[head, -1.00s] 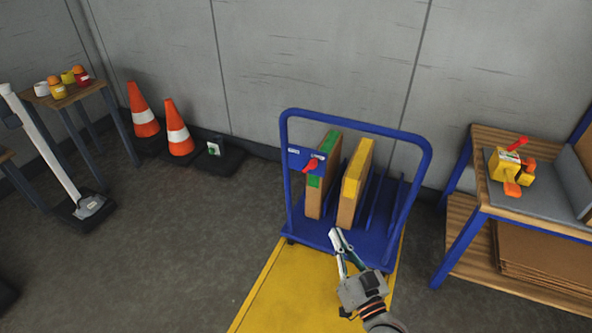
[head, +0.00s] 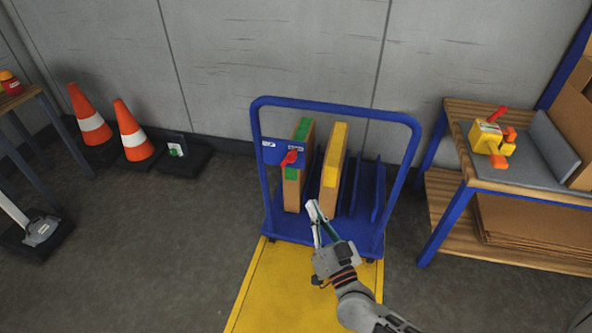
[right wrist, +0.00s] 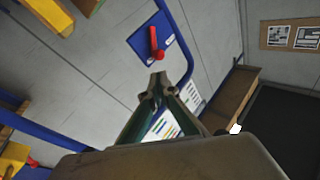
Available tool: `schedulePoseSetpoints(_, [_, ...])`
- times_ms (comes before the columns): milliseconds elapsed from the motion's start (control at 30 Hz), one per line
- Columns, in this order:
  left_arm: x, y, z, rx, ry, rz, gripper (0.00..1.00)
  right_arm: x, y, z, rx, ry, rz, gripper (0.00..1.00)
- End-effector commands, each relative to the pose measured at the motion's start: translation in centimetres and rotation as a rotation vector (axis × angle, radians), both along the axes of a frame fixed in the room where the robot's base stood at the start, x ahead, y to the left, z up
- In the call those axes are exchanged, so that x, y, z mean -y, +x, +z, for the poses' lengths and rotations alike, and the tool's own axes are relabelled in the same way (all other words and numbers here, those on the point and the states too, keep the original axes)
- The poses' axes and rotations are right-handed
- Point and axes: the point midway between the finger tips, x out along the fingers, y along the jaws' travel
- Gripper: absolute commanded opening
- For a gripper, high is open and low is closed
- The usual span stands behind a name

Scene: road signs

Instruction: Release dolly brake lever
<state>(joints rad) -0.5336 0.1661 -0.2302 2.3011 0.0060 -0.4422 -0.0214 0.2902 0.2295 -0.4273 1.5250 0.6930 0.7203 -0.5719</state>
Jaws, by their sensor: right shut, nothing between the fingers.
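The blue dolly (head: 400,116) stands on the yellow floor strip against the back wall. Its red brake lever (head: 289,158) is on a blue plate (head: 270,152) at the left side of its handle frame. The lever also shows in the right wrist view (right wrist: 154,44), on the blue plate (right wrist: 150,40) beyond my fingertips. My right gripper (head: 313,208) is shut and empty, in front of the dolly, lower and to the right of the lever in the head view. It is apart from the lever in the picture. My left gripper is not in view.
Two flat packs, one green-topped (head: 303,130) and one yellow-topped (head: 335,150), stand upright on the dolly. Orange cones (head: 132,130) stand left. Grey floor between is clear.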

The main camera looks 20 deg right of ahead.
Motion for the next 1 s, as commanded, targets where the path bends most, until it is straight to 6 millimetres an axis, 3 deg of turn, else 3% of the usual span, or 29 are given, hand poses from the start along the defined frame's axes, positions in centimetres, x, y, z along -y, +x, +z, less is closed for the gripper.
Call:
schedulePoseSetpoints(600, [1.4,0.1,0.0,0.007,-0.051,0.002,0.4,-0.2,10.7,2.2,-0.003,0.001,0.0,0.0])
schedulePoseSetpoints(800, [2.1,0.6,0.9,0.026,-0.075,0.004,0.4,-0.2,12.3,2.8,-0.002,0.001,0.0,0.0])
schedulePoseSetpoints(1000, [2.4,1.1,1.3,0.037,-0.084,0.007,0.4,-0.2,12.7,3.0,-0.001,0.001,0.0,0.0])
